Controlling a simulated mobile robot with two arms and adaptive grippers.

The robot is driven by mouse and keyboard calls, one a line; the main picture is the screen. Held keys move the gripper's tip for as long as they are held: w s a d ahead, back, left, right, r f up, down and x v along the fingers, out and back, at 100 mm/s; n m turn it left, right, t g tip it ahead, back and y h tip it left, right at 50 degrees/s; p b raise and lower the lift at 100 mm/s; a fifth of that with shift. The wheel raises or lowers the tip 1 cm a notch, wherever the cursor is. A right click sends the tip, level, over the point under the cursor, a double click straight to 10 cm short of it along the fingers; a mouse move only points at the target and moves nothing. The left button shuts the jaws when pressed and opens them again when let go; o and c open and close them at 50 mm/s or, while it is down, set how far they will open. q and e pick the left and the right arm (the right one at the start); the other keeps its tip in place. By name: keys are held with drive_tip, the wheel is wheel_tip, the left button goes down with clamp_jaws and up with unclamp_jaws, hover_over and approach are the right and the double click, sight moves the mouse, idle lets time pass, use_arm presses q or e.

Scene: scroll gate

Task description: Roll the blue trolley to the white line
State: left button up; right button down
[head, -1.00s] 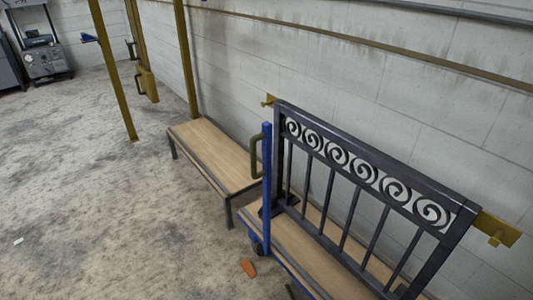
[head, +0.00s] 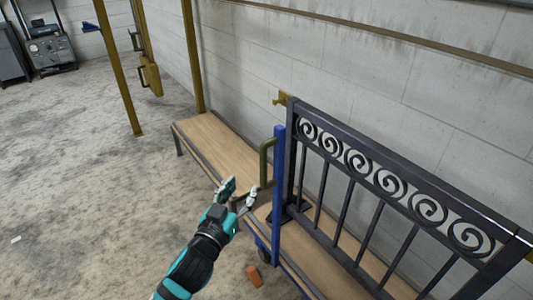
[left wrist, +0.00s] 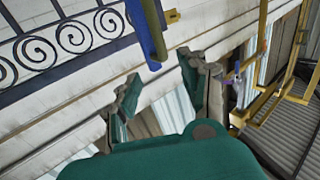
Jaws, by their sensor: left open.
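The blue trolley (head: 277,215) stands at lower right in the head view, with a wooden deck, a blue upright post and an olive-green handle (head: 264,165) on the post. A dark scroll gate (head: 385,185) stands upright on it. My left gripper (head: 241,193) is open and empty, just left of and below the handle, apart from it. In the left wrist view, the post (left wrist: 136,14) and handle (left wrist: 155,35) show above the open fingers (left wrist: 160,72). My right gripper is out of view.
A wooden bench (head: 215,147) stands along the block wall behind the trolley. Yellow posts (head: 118,70) stand beyond it. An orange-brown piece (head: 254,275) lies on the floor by the trolley. The concrete floor (head: 90,200) at left is mostly clear.

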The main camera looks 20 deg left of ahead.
sight(262, 157)
use_arm(q)
drive_tip(key=w, duration=1)
drive_tip(key=w+d, duration=0.1)
drive_tip(key=w, duration=0.4)
drive_tip(key=shift+w+p, duration=0.25)
drive_tip(key=shift+p, duration=0.05)
clamp_jaws()
drive_tip(key=shift+f, duration=0.1)
